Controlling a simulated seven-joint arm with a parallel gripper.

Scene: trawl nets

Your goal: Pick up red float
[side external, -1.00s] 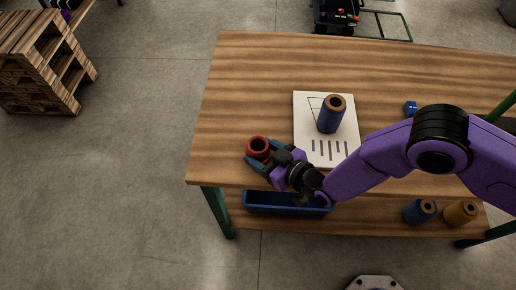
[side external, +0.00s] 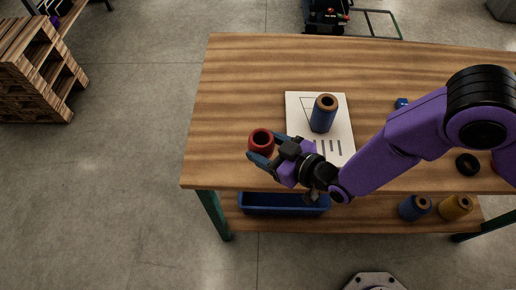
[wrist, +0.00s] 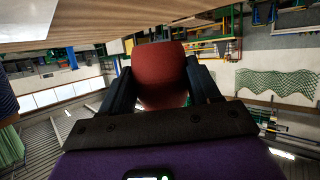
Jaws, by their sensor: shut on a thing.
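The red float (side external: 261,140) is a short red cylinder with a dark hole in its top, near the front left of the wooden table in the side external view. My gripper (side external: 263,155) is shut on it, with a blue finger along its near side. In the wrist view the red float (wrist: 161,76) sits between both dark blue fingers of my gripper (wrist: 162,88). It looks upright in the side view. I cannot tell whether its base touches the table.
A blue spool-like float (side external: 323,114) stands on a white printed sheet (side external: 340,146) right of my gripper. A small blue item (side external: 402,103) and a black ring (side external: 467,164) lie farther right. A blue tray (side external: 284,210), a blue float (side external: 414,208) and a yellow float (side external: 456,207) sit on the lower shelf.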

